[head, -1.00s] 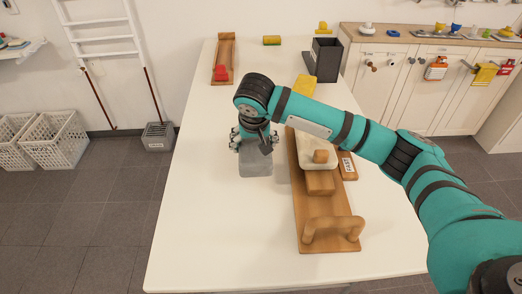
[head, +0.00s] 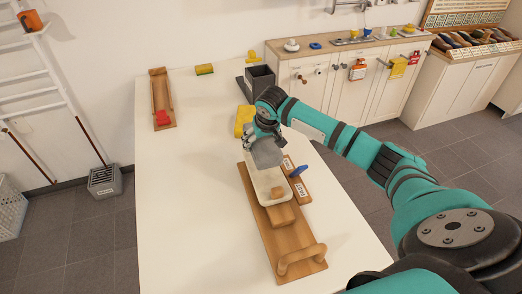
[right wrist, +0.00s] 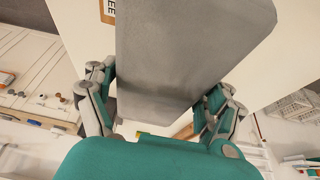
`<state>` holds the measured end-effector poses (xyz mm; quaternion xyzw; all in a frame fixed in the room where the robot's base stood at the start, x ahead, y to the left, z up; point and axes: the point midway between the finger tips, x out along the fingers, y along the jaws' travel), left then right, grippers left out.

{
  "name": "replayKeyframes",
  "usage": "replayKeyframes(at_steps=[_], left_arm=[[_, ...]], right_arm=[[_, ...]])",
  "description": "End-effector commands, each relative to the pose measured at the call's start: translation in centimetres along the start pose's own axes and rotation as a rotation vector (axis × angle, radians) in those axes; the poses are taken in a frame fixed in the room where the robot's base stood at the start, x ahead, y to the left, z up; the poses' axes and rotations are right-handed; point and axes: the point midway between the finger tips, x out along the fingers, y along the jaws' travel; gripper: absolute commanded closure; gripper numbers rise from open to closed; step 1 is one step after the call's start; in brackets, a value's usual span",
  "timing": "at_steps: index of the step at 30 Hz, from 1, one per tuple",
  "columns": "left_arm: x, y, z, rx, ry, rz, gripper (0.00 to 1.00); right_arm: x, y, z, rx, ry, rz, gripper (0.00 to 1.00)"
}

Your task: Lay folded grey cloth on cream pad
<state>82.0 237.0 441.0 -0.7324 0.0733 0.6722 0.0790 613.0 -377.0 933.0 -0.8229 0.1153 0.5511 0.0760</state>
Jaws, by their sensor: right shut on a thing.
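The folded grey cloth (head: 266,153) hangs from my right gripper (head: 264,134) in the head view. It appears over the far end of the cream pad (head: 266,190); I cannot tell whether they touch. In the right wrist view the cloth (right wrist: 190,50) fills the middle, between the two fingers of my right gripper (right wrist: 158,100). The gripper is shut on it. The cream pad sits on a long wooden board (head: 289,243), its far part hidden by the cloth and gripper. My left gripper is not in view.
Labelled wooden blocks (head: 300,190) and a blue item (head: 299,171) lie to the right. A yellow object (head: 242,120) stands behind. The white table (head: 185,210) is clear at left.

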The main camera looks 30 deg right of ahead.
Motion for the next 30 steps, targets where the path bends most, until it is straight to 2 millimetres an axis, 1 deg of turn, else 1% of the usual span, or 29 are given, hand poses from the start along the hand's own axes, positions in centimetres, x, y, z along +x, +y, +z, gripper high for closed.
replayKeyframes(at_steps=[4,12,15,19,24,25,28,30], left_arm=[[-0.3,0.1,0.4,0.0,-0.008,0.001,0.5],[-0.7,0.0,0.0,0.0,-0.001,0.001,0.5],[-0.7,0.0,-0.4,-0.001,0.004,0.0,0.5],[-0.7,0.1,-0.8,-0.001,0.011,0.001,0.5],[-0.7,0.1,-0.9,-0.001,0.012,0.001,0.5],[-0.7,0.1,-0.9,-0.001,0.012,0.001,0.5],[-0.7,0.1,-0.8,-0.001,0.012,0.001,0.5],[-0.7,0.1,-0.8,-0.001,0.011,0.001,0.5]], right_arm=[[1.3,0.0,0.5,0.001,0.002,0.0,0.54],[4.4,-0.1,1.8,0.001,0.002,-0.001,0.54],[4.8,0.0,1.9,0.001,0.003,0.0,0.54],[4.8,0.0,1.9,0.001,0.003,0.0,0.54],[5.0,-0.1,2.0,0.001,0.003,0.0,0.54],[5.1,0.0,2.0,0.001,0.002,0.0,0.14],[5.0,0.0,2.0,0.001,0.002,0.0,0.01],[5.0,0.0,2.0,0.001,0.002,0.0,0.0]])
